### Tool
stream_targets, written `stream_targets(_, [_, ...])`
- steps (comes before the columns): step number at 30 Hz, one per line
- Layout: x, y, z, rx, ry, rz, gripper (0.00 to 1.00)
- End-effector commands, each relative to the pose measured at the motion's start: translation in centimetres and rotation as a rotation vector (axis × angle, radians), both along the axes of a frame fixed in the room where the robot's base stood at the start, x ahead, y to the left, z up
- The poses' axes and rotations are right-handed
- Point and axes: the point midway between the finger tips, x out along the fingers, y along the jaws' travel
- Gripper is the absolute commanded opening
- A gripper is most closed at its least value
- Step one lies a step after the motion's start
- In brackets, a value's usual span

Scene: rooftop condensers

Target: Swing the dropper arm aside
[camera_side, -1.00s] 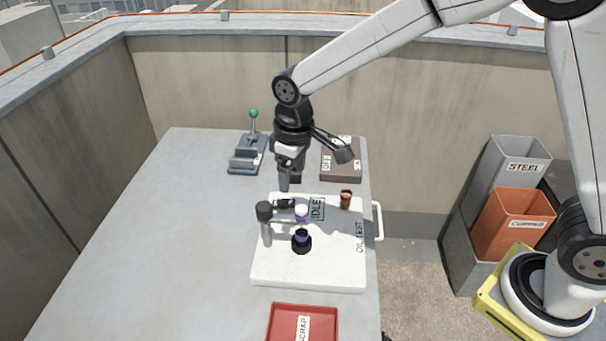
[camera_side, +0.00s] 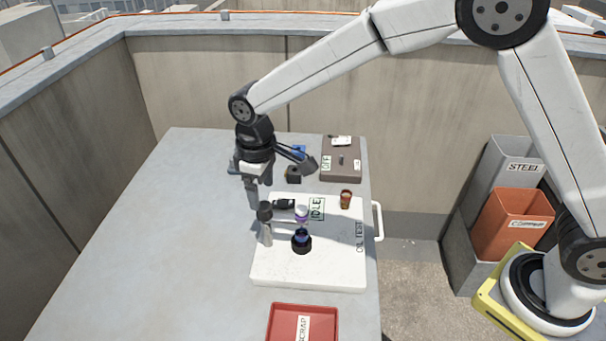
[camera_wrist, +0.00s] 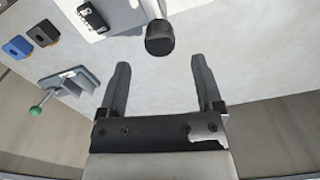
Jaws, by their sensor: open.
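The dropper stand has a black-capped post (camera_side: 265,211) at the left edge of the white oil test board (camera_side: 268,273). Its thin arm reaches right to a purple and white dropper (camera_side: 301,214), just above a dark round jar (camera_side: 301,242). My gripper (camera_side: 253,203) is open and empty, pointing down just behind and left of the post. In the wrist view, the black cap (camera_wrist: 160,40) lies beyond and between the spread fingers of my gripper (camera_wrist: 160,72), not visibly touched. The dropper is outside that view.
An "IDLE" sign (camera_side: 317,209), a small black item (camera_side: 284,204) and a brown cup (camera_side: 346,199) are on the board. A brown "OFF" box (camera_side: 341,172) stands behind. A green-knobbed lever (camera_wrist: 36,111) stands nearby. A red scrap tray (camera_side: 274,325) is in front. The table's left is clear.

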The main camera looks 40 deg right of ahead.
Motion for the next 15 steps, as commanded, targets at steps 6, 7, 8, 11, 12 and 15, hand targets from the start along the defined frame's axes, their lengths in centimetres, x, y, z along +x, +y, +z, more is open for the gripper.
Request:
stream_targets(6, [-0.1,0.0,-2.9,-0.001,0.003,0.0,0.84])
stream_targets(7, [0.0,0.0,-3.2,-0.001,0.002,0.0,0.84])
stream_targets(8, [0.0,0.0,-3.5,-0.001,0.002,0.0,0.84])
stream_targets(11, [0.0,0.0,-4.3,-0.001,0.002,0.0,0.84])
stream_targets(12, [0.0,0.0,-4.6,-0.001,0.001,0.0,0.84])
stream_targets(15, [0.0,0.0,-4.9,-0.001,0.001,0.0,0.84])
